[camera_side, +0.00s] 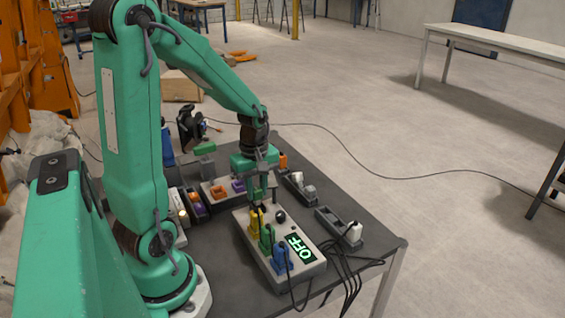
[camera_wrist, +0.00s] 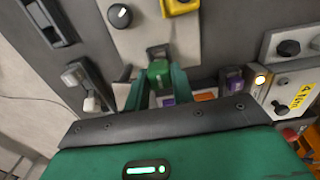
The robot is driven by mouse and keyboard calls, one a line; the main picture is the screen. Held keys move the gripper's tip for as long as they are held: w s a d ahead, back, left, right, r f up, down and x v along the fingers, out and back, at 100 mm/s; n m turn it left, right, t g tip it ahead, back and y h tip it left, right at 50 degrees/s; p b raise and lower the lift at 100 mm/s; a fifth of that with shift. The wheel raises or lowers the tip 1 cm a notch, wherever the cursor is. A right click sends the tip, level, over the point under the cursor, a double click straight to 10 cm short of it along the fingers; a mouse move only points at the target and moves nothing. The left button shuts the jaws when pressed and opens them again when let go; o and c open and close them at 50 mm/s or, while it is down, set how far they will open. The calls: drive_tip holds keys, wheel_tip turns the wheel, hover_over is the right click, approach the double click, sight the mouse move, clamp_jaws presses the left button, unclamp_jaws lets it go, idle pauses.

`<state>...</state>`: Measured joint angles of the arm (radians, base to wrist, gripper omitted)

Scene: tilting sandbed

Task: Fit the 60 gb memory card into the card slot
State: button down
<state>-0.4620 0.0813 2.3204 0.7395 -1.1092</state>
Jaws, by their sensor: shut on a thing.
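My gripper (camera_wrist: 160,88) points down, its two green fingers shut on a small green piece (camera_wrist: 158,72) with a grey end. No label is readable on it, so I cannot tell whether it is the 60 gb memory card. In the side view my gripper (camera_side: 259,192) is over the far end of a pale box (camera_side: 242,215) with a lit OFF display (camera_side: 300,247). Yellow (camera_side: 255,220), green (camera_side: 267,238) and blue (camera_side: 282,257) pieces stand on this box. I cannot make out the card slot, nor whether the held piece touches anything.
A black-and-white knob (camera_wrist: 120,15) stands on the box. Dark holders (camera_side: 340,229) stand to the right. Black cables hang over the table's front edge. Bare dark table (camera_side: 365,205) shows at right.

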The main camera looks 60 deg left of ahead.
drive_tip(key=shift+f, duration=0.75)
drive_tip(key=shift+r, duration=0.15)
drive_tip(key=shift+r, duration=0.35)
drive_tip(key=shift+r, duration=0.3)
drive_tip(key=shift+f, duration=0.8)
idle(1.7)
drive_tip(key=c, duration=1.1)
unclamp_jaws()
drive_tip(key=shift+w, duration=0.1)
drive_tip(key=shift+r, duration=0.1)
